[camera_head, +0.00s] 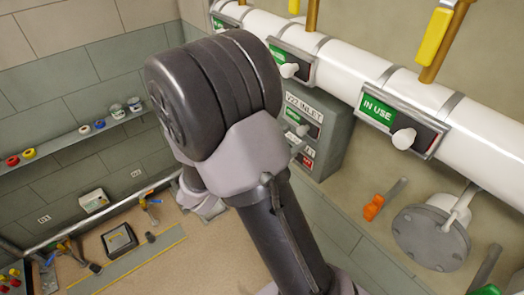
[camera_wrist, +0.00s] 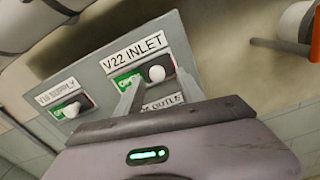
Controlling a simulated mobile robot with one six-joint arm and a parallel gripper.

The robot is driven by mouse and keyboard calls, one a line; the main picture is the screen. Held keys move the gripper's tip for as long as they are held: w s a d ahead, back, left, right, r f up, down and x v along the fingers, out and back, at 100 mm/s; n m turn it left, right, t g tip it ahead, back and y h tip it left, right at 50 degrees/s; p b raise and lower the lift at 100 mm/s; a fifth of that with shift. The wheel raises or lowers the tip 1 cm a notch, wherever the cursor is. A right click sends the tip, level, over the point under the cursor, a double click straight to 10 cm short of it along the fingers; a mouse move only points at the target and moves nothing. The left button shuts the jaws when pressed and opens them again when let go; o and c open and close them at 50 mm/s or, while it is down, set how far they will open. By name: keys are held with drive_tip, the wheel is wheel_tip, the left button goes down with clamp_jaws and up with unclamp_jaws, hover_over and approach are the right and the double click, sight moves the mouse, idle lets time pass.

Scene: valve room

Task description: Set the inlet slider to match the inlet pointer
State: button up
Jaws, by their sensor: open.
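The inlet slider is on a grey box, under the "V22 INLET" label (camera_wrist: 134,52). Its white knob (camera_wrist: 157,74) sits toward the right of its slot, with a green tag (camera_wrist: 125,84) showing to the left. My gripper (camera_wrist: 158,80) is open, its two fingers pointing at the panel on either side of the knob in the picture; I cannot tell whether they touch it. In the head view the inlet knob (camera_head: 302,131) is small, and my arm hides most of the gripper. I cannot make out an inlet pointer in either view.
A second slider (camera_wrist: 70,109) labelled "SUPPLY" is at left on the box. An "OUTLET" label (camera_wrist: 163,102) is partly hidden below my fingers. A white pipe (camera_head: 345,60) with "IN USE" sliders (camera_head: 402,124) runs above. Orange-handled valve (camera_head: 374,207) and flange (camera_head: 431,237) stand right.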

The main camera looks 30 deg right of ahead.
drive_tip(key=s+a+p, duration=0.1)
drive_tip(key=a+p, duration=0.1)
drive_tip(key=a, duration=1.2)
drive_tip(key=shift+a, duration=0.2)
